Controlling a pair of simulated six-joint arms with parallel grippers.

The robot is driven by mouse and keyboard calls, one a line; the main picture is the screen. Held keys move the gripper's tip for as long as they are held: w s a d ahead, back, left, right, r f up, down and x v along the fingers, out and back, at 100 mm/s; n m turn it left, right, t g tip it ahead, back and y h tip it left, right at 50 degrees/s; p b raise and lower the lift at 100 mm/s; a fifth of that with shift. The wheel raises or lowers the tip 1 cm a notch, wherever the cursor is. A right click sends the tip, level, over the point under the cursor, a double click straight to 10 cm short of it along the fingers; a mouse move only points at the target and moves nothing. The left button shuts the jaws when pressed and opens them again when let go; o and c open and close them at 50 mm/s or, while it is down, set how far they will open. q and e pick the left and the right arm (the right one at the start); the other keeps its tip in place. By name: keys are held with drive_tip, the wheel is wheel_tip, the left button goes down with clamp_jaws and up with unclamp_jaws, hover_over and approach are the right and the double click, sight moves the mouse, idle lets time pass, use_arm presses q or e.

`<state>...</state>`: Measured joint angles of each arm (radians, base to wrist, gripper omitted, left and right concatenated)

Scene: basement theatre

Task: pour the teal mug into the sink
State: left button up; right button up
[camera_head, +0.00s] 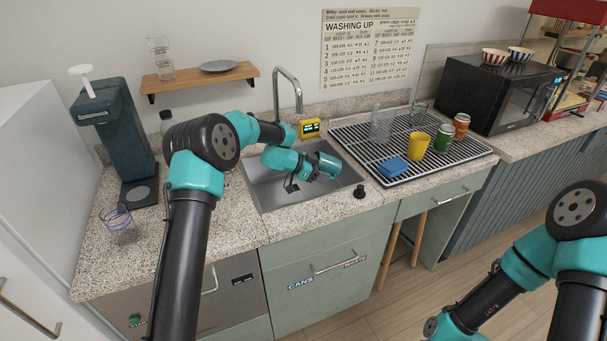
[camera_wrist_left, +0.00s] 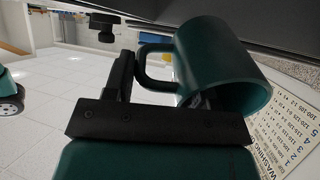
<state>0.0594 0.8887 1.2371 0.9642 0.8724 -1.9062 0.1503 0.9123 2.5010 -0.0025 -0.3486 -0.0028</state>
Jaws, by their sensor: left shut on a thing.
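The teal mug (camera_head: 328,166) is in my left gripper (camera_head: 308,167), above the sink basin (camera_head: 268,190) in the head view. In the left wrist view the mug (camera_wrist_left: 225,62) lies tipped well over, with its mouth toward the lower right and its handle toward the left. My left gripper (camera_wrist_left: 160,95) is shut on it; one finger shows left of the handle and the other is mostly hidden by the mug. Its inside is dark and I cannot tell what it holds. My right arm is at the lower right of the head view; its fingers are out of sight.
A curved faucet (camera_head: 297,92) rises behind the sink. A drying rack (camera_head: 372,150) to the right holds a blue sponge (camera_head: 393,167), a yellow cup (camera_head: 417,144) and cans. A black stopper (camera_head: 359,191) sits at the counter's front.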

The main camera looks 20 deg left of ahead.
use_arm(q)
drive_tip(key=shift+s+a+r+t+h, duration=0.1)
drive_tip(key=shift+a+r+t+h, duration=0.25)
drive_tip(key=shift+h, duration=0.45)
drive_tip(key=shift+s+a+t+h, duration=0.1)
drive_tip(key=shift+a+t+h, duration=0.05)
drive_tip(key=shift+t+h, duration=0.15)
drive_tip(key=shift+s+a+r+h, duration=0.15)
drive_tip(key=shift+a+h, duration=0.2)
drive_tip(key=shift+h, duration=0.05)
drive_tip(key=shift+a+h, duration=0.15)
drive_tip(key=shift+h, duration=0.15)
drive_tip(key=shift+s+a+r+t+h, duration=0.2)
drive_tip(key=shift+t+h, duration=0.15)
drive_tip(key=shift+h, duration=0.25)
drive_tip(key=shift+r+h, duration=0.3)
drive_tip(key=shift+r, duration=0.05)
drive_tip(key=shift+w+d+f+g+y, duration=0.1)
drive_tip(key=shift+d+f+g+y, duration=0.2)
drive_tip(key=shift+y, duration=0.35)
drive_tip(key=shift+w+d+f+g+y, duration=0.1)
drive_tip(key=shift+d+f+g+y, duration=0.15)
drive_tip(key=shift+y, duration=0.4)
